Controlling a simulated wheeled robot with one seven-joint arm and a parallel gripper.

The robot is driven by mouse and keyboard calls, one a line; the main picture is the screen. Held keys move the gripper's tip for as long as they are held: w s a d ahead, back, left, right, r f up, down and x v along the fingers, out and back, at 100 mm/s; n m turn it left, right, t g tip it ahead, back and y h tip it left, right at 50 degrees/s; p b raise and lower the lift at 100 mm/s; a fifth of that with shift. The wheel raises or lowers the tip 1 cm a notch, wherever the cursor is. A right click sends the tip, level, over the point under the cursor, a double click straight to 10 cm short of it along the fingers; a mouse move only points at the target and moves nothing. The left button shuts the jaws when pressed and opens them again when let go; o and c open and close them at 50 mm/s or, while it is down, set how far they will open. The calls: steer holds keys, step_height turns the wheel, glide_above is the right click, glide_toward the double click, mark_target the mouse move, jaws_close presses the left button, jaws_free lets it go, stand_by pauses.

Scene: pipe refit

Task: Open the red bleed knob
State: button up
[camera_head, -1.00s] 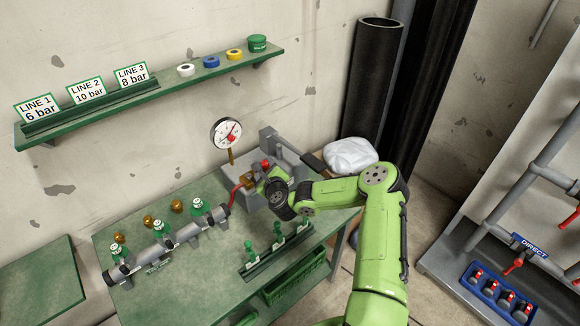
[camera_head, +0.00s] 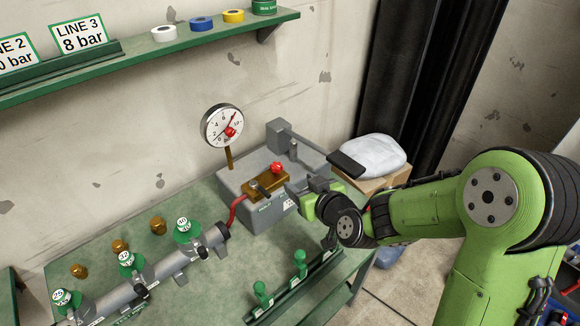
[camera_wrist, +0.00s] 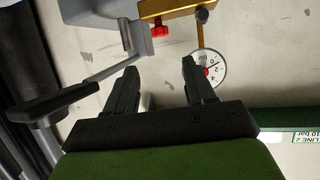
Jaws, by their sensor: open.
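The red bleed knob (camera_head: 277,168) sits on top of a brass block (camera_head: 266,184) on the grey test pump (camera_head: 240,178). In the wrist view the red knob (camera_wrist: 160,28) appears upside down, hanging from the brass block (camera_wrist: 172,10). My gripper (camera_head: 308,190) is just right of the brass block in the head view, at the pump's right front. In the wrist view my gripper (camera_wrist: 160,68) is open and empty, with its fingers apart. The knob lies beyond the fingertips, not between them. The exact gap to the knob is unclear.
A round gauge (camera_head: 222,127) with a red centre stands behind the pump. A red hose (camera_head: 237,210) joins the pump to a grey pipe (camera_head: 172,265) with green-capped valves. A black lever handle (camera_head: 346,165) reaches right past my gripper, near a white bundle (camera_head: 380,155).

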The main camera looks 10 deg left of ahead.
mark_target(276, 167)
steer(key=x, duration=1.4)
steer(key=shift+a+r, duration=0.1)
steer(key=shift+a, duration=0.05)
steer(key=c, duration=0.9)
steer(key=shift+s+a+m, duration=0.1)
steer(key=shift+s+m, duration=0.05)
steer(key=shift+m, duration=0.15)
steer(key=shift+m+t+h+p, duration=0.3)
steer(key=shift+m+t+h, duration=0.1)
steer(key=shift+h, duration=0.2)
steer(key=o, duration=0.9)
steer(key=shift+r, duration=0.1)
